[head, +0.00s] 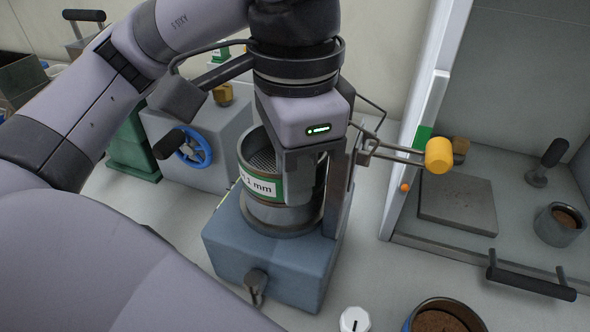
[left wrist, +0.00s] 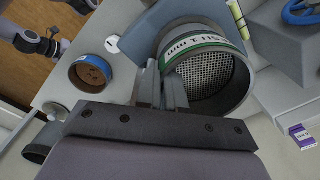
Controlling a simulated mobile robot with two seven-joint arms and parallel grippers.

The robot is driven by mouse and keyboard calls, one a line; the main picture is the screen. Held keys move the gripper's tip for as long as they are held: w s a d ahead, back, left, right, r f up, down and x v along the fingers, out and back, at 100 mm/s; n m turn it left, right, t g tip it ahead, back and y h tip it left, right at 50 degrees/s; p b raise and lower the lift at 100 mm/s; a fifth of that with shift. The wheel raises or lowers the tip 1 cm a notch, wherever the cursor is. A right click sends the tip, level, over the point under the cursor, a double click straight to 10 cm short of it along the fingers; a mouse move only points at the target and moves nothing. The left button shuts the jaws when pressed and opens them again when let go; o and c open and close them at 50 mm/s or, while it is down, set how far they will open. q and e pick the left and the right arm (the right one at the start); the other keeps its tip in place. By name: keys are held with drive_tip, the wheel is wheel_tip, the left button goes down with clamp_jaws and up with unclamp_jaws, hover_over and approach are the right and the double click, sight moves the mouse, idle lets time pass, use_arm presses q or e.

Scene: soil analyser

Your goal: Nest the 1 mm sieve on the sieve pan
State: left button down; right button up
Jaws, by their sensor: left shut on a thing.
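The 1 mm sieve (head: 262,187) is a grey metal ring with a mesh floor and a green-and-white label. It also shows in the left wrist view (left wrist: 205,42), with its mesh facing the camera. My left gripper (head: 303,178) is shut on the sieve's wall at its right side; its fingers (left wrist: 172,92) show against the rim in the left wrist view. The sieve is directly above the grey sieve pan (head: 280,218), which is on the blue shaker base (head: 265,262). I cannot tell whether the sieve is fully seated.
A shaker post and clamp with a yellow knob (head: 439,155) stand close on the right. A grey machine with a blue handwheel (head: 193,148) is behind left. A glass-sided cabinet is at right.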

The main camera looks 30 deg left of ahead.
use_arm(q)
drive_tip(key=shift+f, duration=0.1)
drive_tip(key=c, duration=1.2)
unclamp_jaws()
drive_tip(key=shift+o, duration=0.2)
drive_tip(key=shift+r+p, duration=0.7)
drive_tip(key=shift+r, duration=2.9)
